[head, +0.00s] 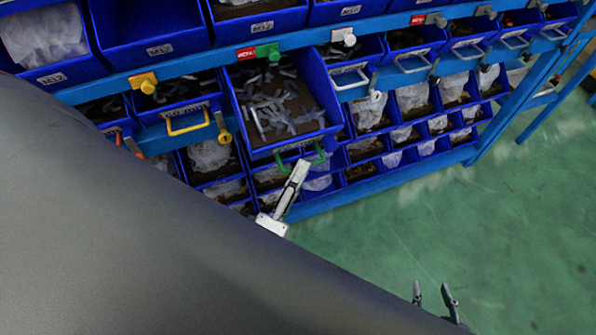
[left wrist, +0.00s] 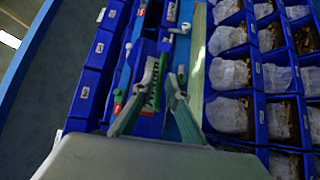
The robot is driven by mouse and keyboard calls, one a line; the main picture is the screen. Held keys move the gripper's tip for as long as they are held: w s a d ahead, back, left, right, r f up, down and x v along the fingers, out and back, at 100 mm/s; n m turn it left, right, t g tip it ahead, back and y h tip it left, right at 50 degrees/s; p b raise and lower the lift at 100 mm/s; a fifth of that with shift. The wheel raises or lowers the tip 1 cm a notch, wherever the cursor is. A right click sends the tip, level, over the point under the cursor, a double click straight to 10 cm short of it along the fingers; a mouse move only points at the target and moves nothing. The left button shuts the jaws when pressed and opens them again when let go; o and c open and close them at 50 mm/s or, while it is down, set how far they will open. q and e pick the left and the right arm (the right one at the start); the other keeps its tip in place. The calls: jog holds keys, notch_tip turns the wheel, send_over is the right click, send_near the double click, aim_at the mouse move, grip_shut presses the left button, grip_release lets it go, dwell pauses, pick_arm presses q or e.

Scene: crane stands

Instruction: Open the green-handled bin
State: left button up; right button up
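The green-handled bin (head: 275,123) is a blue bin with grey parts inside. It sticks out of the shelf unit further than its neighbours. Its green handle (head: 303,165) is on the low front face. My left gripper (head: 302,170) is at the handle, seen edge-on, and partly covers it. In the left wrist view the two fingers of my left gripper (left wrist: 170,72) stand apart with a gap between them; whether they touch the handle I cannot tell. My right gripper (head: 433,292) is low in the head view, with its fingers apart and empty, over the floor.
Blue bins in rows fill the shelf unit, many with clear bags. A bin with a yellow handle (head: 188,125) is to the left. A green knob (head: 267,52) and a yellow knob (head: 144,82) sit on the blue rail. The green floor (head: 470,220) at right is clear.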

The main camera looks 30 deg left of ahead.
pick_arm(q)
jog(key=shift+s, duration=0.1)
jog(key=s+f, duration=0.1)
jog(key=s, duration=1)
jog(key=shift+s+d+f, duration=0.35)
jog(key=shift+d, duration=0.1)
